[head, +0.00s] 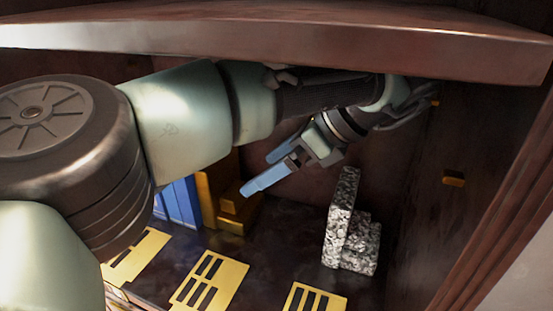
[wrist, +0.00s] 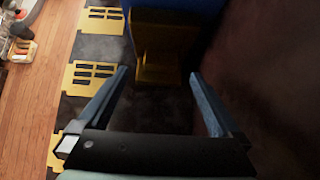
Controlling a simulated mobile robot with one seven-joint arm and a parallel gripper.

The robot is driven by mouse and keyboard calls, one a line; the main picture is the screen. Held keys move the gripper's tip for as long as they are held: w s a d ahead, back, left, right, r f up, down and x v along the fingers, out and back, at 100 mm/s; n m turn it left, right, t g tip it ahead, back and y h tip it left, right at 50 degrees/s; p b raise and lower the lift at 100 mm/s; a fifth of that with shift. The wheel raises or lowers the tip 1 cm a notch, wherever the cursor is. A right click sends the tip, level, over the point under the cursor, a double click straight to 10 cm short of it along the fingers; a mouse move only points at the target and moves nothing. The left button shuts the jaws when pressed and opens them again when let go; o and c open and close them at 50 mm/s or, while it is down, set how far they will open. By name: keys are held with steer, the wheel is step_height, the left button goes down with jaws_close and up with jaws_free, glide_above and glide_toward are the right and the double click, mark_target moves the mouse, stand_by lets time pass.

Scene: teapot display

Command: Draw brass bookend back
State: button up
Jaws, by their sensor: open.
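The brass bookend (head: 208,200) stands upright on the dark shelf floor, against the right side of several blue books (head: 178,203). Its stepped foot points right. My gripper (head: 258,174) is open and empty, above and to the right of the bookend in the head view. In the wrist view, the bookend (wrist: 150,38) lies ahead, in line with the gap between my gripper's two blue fingers (wrist: 159,74). The fingers appear apart from it. The blue books also show at the top of the wrist view (wrist: 180,4), partly hidden by the bookend and shadow.
A speckled stone bookend (head: 342,235) stands alone to the right. Yellow slotted plates (head: 208,283) lie along the shelf's front. A thick wooden shelf board (head: 300,45) hangs above my arm, and a dark side wall (head: 420,210) rises at right. Bare floor lies between the bookends.

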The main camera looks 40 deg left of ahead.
mark_target(236, 190)
steer(key=shift+p+x, duration=0.7)
steer(key=shift+x, duration=3.05)
steer(key=shift+w, duration=0.1)
jaws_close()
